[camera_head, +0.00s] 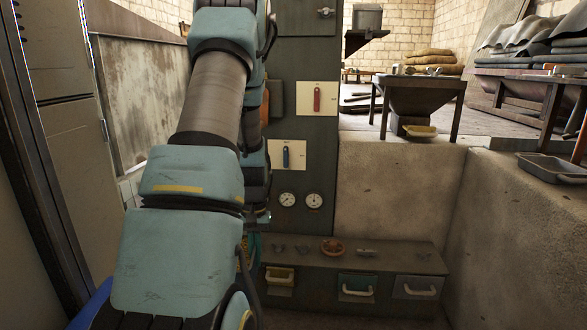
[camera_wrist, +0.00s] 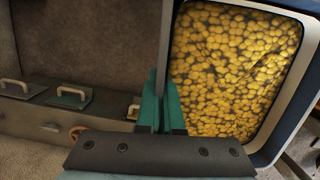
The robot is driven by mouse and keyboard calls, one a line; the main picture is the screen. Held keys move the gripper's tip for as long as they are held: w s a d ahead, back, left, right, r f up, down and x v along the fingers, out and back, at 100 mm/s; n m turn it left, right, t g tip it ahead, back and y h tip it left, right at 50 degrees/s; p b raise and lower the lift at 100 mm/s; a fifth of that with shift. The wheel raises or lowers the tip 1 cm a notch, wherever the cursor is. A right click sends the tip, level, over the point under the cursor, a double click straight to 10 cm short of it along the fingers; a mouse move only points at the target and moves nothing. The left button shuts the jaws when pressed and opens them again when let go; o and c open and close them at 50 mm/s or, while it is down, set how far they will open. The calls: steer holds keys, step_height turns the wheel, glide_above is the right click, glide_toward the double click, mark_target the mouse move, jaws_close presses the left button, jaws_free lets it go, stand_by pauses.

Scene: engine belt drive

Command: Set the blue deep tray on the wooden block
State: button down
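The blue deep tray (camera_wrist: 285,143) fills the right of the wrist view, with a blue and pale rim and yellow lumpy contents. Its near wall runs between the teal fingers of my gripper (camera_wrist: 161,108), which look closed on it. In the head view a blue corner of the tray (camera_head: 92,303) shows at the lower left; my arm hides the rest. My gripper (camera_head: 256,247) shows only partly there, beside my arm and close to the left end of the low bench. I cannot make out the wooden block in either view.
A concrete wall (camera_head: 395,195) is at the right.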

step_height(320, 180, up, 21)
steer(key=s+p, duration=0.2)
steer(key=p, duration=2.5)
steer(key=shift+p, duration=0.3)
